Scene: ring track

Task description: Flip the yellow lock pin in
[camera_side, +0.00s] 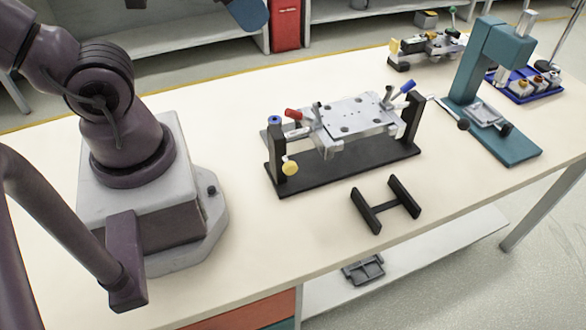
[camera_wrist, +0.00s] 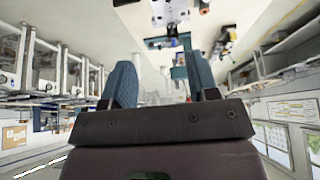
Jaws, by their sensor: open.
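The yellow lock pin (camera_side: 290,168) shows as a round yellow knob low on the left black upright of a fixture. I cannot tell how far its shaft goes in. The fixture holds a silver metal plate (camera_side: 362,117) between two uprights on a black base (camera_side: 345,168). The plate has a red handle (camera_side: 293,114) at its left and a blue handle (camera_side: 408,86) at its right. A blue knob (camera_side: 274,120) tops the left upright. My gripper (camera_wrist: 163,82) is open and empty, with blue fingertips. In the side view only a blue fingertip shows at the top edge, well away from the pin.
A black H-shaped stand (camera_side: 386,204) lies in front of the fixture. A teal press (camera_side: 492,100) stands to its right. A clamp device (camera_side: 425,48) and a blue tray (camera_side: 525,90) sit farther back.

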